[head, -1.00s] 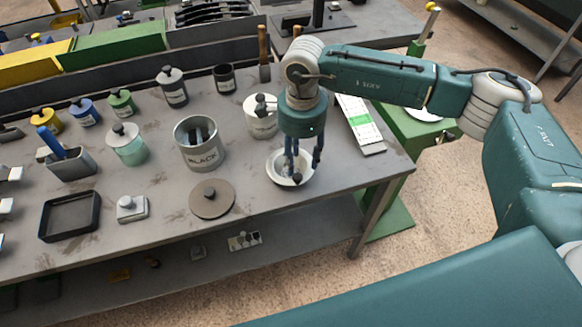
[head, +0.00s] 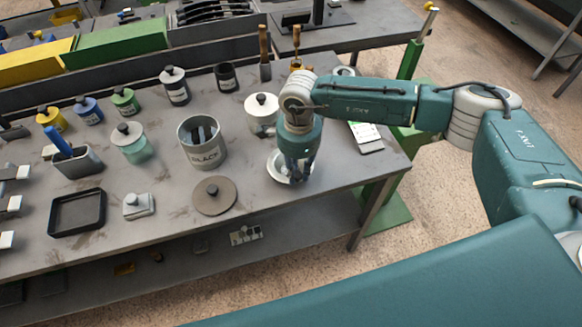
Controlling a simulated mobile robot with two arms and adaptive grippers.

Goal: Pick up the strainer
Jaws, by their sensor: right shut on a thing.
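A white, round, bowl-like thing (head: 275,166), which seems to be the strainer, is near the right end of the grey bench (head: 330,182). My right gripper (head: 297,180) points down over it, with its fingers close together and inside or at its rim. It is shut on the strainer, though the fingers and wrist hide most of the contact. I cannot tell whether the strainer is clear of the bench top. My left gripper is not in view.
A white lidded jar (head: 258,118) stands just behind my gripper. A grey can marked BLACK (head: 203,150) and a brown round lid (head: 214,196) are to the left. A green-and-white packet (head: 366,137) lies to the right. The front right bench corner is bare.

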